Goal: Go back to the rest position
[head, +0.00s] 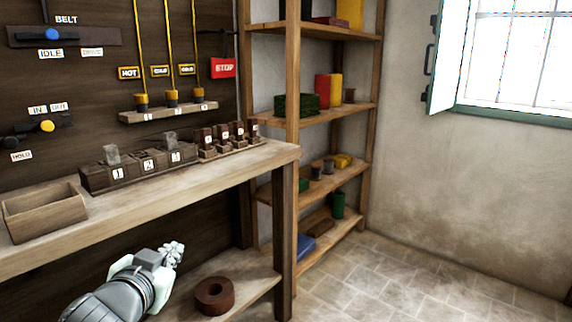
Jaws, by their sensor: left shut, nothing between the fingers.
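My left gripper (172,254) shows at the lower left, in front of and below the edge of the wooden bench (190,187). Its fingers are together, and nothing shows between them. It is apart from the bench top and from the things on it. My right gripper is not in view.
An open wooden box (45,212) and numbered wooden blocks (140,165) stand on the bench. A brown ring (215,294) lies on the lower shelf (255,283). A shelf rack (292,120) stands behind the bench's right end. The tiled floor (400,280) at right is clear.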

